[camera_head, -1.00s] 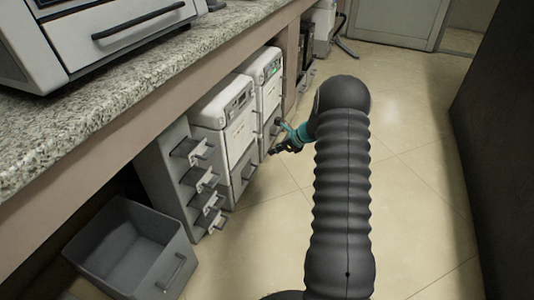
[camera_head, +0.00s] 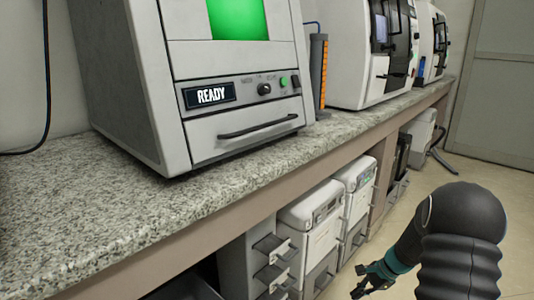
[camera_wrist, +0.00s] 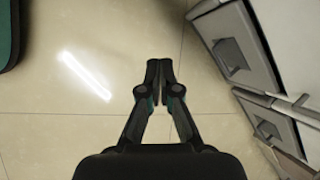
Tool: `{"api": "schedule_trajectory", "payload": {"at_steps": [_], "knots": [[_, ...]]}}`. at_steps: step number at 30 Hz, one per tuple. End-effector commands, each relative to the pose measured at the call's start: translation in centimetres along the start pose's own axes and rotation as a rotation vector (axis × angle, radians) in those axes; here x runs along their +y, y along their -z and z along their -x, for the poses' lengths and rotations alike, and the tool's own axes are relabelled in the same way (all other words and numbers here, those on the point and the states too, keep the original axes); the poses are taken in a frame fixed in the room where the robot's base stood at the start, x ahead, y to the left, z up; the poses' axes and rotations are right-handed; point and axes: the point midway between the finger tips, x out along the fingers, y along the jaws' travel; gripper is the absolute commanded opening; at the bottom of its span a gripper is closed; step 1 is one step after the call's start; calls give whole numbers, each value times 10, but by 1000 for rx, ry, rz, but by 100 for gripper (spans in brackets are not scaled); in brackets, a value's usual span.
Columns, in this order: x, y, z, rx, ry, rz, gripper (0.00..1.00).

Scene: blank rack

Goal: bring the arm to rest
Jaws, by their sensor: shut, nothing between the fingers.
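My gripper (camera_head: 359,281) hangs low at the bottom right of the head view, in front of the cabinets under the counter. My dark ribbed arm (camera_head: 461,240) reaches in from the lower right. In the wrist view my gripper (camera_wrist: 160,72) points away over the bare floor. Its two fingers meet at the tips, with nothing between them.
White units (camera_head: 312,213) and a rack with handles (camera_head: 240,268) stand beneath. Handled fronts (camera_wrist: 237,55) lie right of my gripper; floor (camera_wrist: 75,130) is open.

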Motion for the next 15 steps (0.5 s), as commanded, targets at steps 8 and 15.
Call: {"api": "schedule_trajectory", "payload": {"at_steps": [8,15], "knots": [[38,-81,69,84,-130,401,0],[72,-141,121,162,-223,697,0]]}}
